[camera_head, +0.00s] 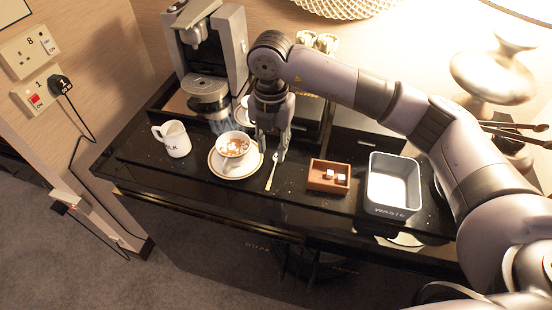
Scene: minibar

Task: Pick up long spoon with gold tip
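A thin, light spoon (270,178) lies on the black counter, just right of the saucer; its lower end looks yellowish. My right gripper (271,156) comes down from above at the spoon's upper end. Its two fingers are apart, pointing down, and the spoon's upper end shows between or just below them. I cannot tell whether they touch it. Several long dark utensils with gold-coloured parts (520,130) stick out at the far right, behind my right arm. My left gripper is not in view.
A cup (233,146) stands on a saucer (218,168) left of the spoon. A milk jug (176,141) and coffee machine (207,62) are further left. A wooden box with cubes (316,184) and a grey waste bin (392,210) are right.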

